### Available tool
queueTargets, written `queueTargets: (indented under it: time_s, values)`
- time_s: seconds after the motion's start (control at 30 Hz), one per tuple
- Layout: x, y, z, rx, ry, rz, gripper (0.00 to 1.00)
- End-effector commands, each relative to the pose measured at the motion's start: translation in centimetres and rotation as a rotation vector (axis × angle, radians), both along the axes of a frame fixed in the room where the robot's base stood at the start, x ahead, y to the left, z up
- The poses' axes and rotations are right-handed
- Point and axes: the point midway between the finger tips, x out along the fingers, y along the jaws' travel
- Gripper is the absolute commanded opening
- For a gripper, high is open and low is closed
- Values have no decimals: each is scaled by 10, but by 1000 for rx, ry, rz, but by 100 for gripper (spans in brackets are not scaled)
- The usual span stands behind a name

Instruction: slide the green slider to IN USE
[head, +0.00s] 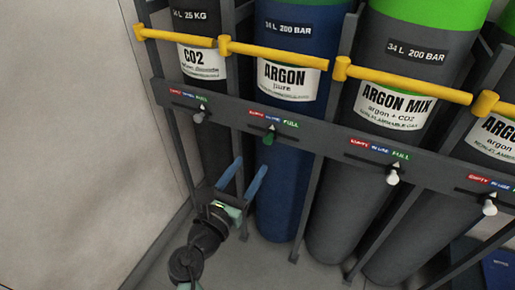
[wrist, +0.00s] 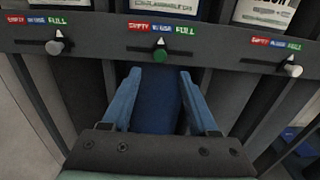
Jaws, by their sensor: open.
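The green slider (wrist: 160,54) sits in the middle of its slot, below the blue IN USE label (wrist: 162,28), between the red EMPTY label (wrist: 139,27) and the green FULL label (wrist: 184,30). In the head view the green slider (head: 268,138) is on the rail in front of the blue ARGON cylinder (head: 284,55). My gripper (wrist: 161,75) is open and empty, its two blue fingers apart. In the head view my gripper (head: 251,165) is below the rail, its fingertips lower than the slider and not touching it.
The grey rail (head: 325,140) crosses several cylinders and carries other sliders. The grey slider (head: 198,116) at the left and the white slider (head: 392,176) to the right are below FULL. Yellow bars (head: 275,52) cross above. A pale wall (head: 75,120) stands at the left.

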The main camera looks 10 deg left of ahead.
Motion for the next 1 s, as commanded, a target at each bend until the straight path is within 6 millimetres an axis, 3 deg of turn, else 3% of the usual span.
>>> queueTargets:
  time_s: [0.1, 0.33, 0.87, 1.0]
  values:
    - [-22, 8, 1, -1, 3, 3, 60]
    - [-40, 13, 0, -1, 0, 0, 60]
    - [-40, 13, 0, 2, -1, 0, 60]
    - [-32, 8, 19, 138, -50, -5, 60]
